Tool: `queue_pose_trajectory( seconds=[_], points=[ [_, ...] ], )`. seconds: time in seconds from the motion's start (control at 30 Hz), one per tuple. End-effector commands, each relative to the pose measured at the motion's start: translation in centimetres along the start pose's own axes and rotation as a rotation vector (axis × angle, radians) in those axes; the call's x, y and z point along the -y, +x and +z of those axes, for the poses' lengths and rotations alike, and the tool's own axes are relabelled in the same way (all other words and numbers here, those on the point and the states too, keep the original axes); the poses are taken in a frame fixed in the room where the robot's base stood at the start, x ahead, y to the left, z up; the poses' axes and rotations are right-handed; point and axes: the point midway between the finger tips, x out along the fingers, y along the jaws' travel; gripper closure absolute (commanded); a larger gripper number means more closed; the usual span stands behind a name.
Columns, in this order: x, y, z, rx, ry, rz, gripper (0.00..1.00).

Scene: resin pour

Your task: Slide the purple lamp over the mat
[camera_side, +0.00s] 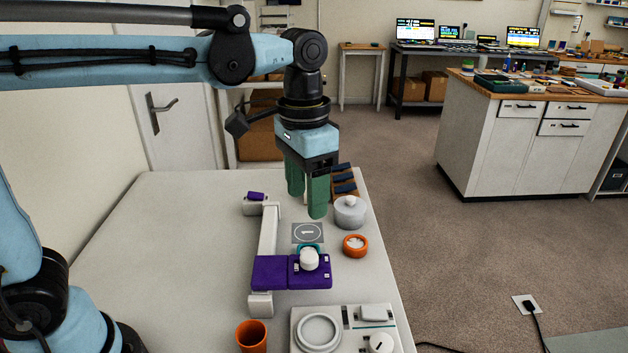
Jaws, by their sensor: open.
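The purple lamp (272,273) is a flat purple head on a white rail (269,232), with a white knob (309,260) standing on or just behind its right part. The grey mat (301,232), marked with a white circle, lies on the table just behind the lamp's right part. The lamp is in front of the mat and does not cover its visible marking. A teal ring shows partly behind the white knob. My gripper (306,200) has green fingers, is open and empty, and hangs pointing down above and behind the mat.
A grey lidded pot (350,212) and an orange dish (355,245) stand right of the mat. An orange cup (252,336) and a white tray (384,318) are at the front. Dark-topped blocks (343,180) sit behind my gripper. The table's left side is clear.

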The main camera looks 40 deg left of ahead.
Motion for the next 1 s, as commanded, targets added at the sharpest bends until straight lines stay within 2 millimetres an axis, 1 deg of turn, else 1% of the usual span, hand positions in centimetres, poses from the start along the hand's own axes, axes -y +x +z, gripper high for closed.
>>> queue_pose_trajectory(
  seconds=[0.17,0.27,0.7,0.9,1.0],
  points=[
    [-0.1,1.0,-0.1,0.006,0.003,0.001,0.41],
    [-0.1,2.3,0.0,0.005,0.003,0.000,0.41],
    [-0.1,9.1,0.0,0.003,0.002,0.000,0.41],
    [-0.1,11.2,0.0,0.003,0.002,0.000,0.41],
    [-0.1,11.7,0.0,0.003,0.002,0.000,0.41]
  ],
)
